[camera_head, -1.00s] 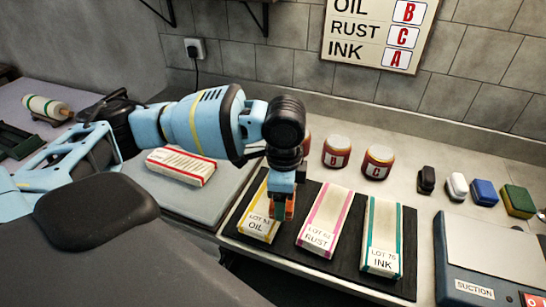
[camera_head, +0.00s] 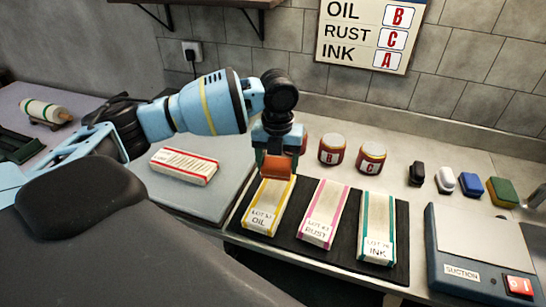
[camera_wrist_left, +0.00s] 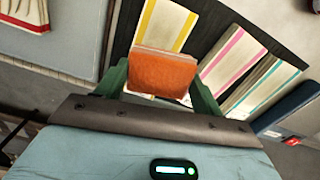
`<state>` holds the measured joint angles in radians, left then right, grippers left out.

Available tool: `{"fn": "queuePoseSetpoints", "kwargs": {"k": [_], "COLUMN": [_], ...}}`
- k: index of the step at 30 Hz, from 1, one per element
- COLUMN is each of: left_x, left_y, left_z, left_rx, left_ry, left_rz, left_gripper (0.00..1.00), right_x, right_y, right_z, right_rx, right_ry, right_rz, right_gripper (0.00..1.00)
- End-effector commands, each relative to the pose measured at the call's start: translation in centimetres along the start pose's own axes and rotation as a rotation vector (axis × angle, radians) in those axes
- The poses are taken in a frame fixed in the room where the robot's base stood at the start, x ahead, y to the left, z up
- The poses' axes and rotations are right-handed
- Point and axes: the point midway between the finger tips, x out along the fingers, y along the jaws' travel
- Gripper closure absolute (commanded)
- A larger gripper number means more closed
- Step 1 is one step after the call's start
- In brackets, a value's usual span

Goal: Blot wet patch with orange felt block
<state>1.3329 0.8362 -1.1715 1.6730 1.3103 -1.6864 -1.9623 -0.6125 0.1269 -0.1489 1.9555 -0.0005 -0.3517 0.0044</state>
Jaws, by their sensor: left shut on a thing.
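My left gripper (camera_head: 278,167) is shut on an orange felt block (camera_head: 277,167). The block (camera_wrist_left: 163,73) also shows between the green fingers in the left wrist view. The block is at the far end of the yellow-striped OIL cloth (camera_head: 268,206); I cannot tell whether it touches the cloth. The pink-striped RUST cloth (camera_head: 324,214) and the teal-striped INK cloth (camera_head: 377,228) lie to the right. All three lie folded on a dark mat (camera_head: 346,239). No wet patch can be made out. My right gripper is not in view.
Jars B (camera_head: 332,149) and C (camera_head: 371,156) stand behind the mat, a third partly hidden by my gripper. Several small blocks and a sponge (camera_head: 502,191) are at the right, behind the suction unit (camera_head: 483,255). A red-striped cloth (camera_head: 184,166) lies on a grey board at left.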

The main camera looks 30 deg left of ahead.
Motion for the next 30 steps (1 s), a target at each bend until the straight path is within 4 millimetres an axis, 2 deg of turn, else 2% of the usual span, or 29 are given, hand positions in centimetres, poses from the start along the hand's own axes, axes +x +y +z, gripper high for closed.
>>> {"fn": "queuePoseSetpoints", "kwargs": {"k": [3, 9, 20, 30], "left_x": [-0.4, -0.4, 0.1, 2.8], "left_y": [0.3, 0.6, 0.6, 0.7], "left_z": [0.5, 0.8, 0.8, 0.8], "left_rx": [0.126, 0.236, 0.247, 0.246], "left_ry": [-0.001, 0.002, 0.004, 0.008], "left_rz": [-0.002, -0.001, -0.001, 0.001], "left_gripper": [0.51, 0.51, 0.51, 0.51], "right_x": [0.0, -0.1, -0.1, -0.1], "right_y": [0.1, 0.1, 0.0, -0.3], "right_z": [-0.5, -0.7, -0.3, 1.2], "right_rx": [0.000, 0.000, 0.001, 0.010], "right_ry": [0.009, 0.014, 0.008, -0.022], "right_rz": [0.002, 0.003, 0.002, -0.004], "right_gripper": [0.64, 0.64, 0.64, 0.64]}}
